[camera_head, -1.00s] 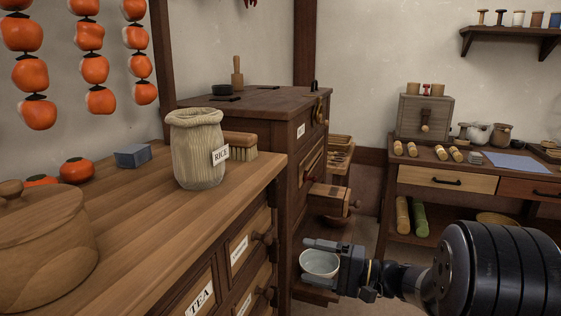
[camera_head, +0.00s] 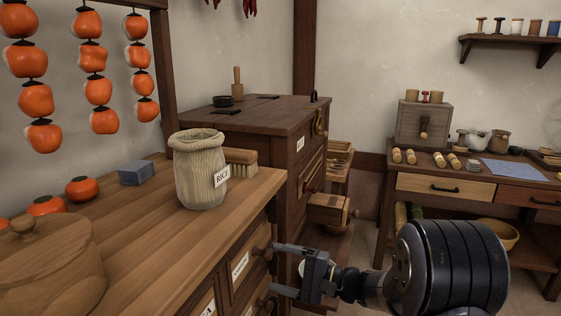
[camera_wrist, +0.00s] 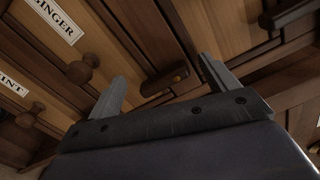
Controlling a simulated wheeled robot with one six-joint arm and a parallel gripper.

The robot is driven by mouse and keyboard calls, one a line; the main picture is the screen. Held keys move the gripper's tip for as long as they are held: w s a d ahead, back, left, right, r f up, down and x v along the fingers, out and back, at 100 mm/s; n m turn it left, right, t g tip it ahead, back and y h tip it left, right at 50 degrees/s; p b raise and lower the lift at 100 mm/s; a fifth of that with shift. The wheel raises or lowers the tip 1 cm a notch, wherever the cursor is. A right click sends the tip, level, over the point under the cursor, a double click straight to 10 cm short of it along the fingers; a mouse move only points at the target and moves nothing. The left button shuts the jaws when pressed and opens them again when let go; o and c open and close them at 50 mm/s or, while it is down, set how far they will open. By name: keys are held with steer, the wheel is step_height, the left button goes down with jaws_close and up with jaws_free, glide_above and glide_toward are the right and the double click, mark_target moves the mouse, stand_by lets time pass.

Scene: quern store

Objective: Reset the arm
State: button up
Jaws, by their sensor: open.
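My gripper (camera_head: 276,267) is open, with its two fingers pointing left in the head view, in front of the drawer fronts of the near wooden cabinet. In the wrist view my gripper (camera_wrist: 165,78) has its fingers apart with nothing between them. Beyond the fingers are dark wood and a wooden drawer front with a "GINGER" label (camera_wrist: 58,18) and a round knob (camera_wrist: 82,70).
A ribbed "RICE" jar (camera_head: 197,175), a brush (camera_head: 240,160) and a lidded wooden pot (camera_head: 50,265) stand on the near cabinet top. A small drawer (camera_head: 328,209) stands out from the darker cabinet behind. A work table (camera_head: 460,205) is at right.

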steer(key=shift+s+a+r+m+p, duration=0.1)
steer(key=shift+r+m+p, duration=0.15)
steer(key=shift+m+p, duration=0.95)
steer(key=shift+s+r+m+p, duration=0.15)
steer(key=shift+m+p, duration=0.45)
steer(key=shift+p, duration=1.1)
steer(key=m+p, duration=0.3)
steer(key=p, duration=0.2)
steer(key=r+m+p, duration=0.1)
steer(key=m+p, duration=0.3)
steer(key=p, duration=0.1)
steer(key=m+p, duration=0.4)
steer(key=p, duration=0.1)
steer(key=shift+s+d+r+p, duration=0.1)
steer(key=shift+d+r+p, duration=0.1)
steer(key=shift+d+p, duration=0.2)
steer(key=shift+r, duration=0.1)
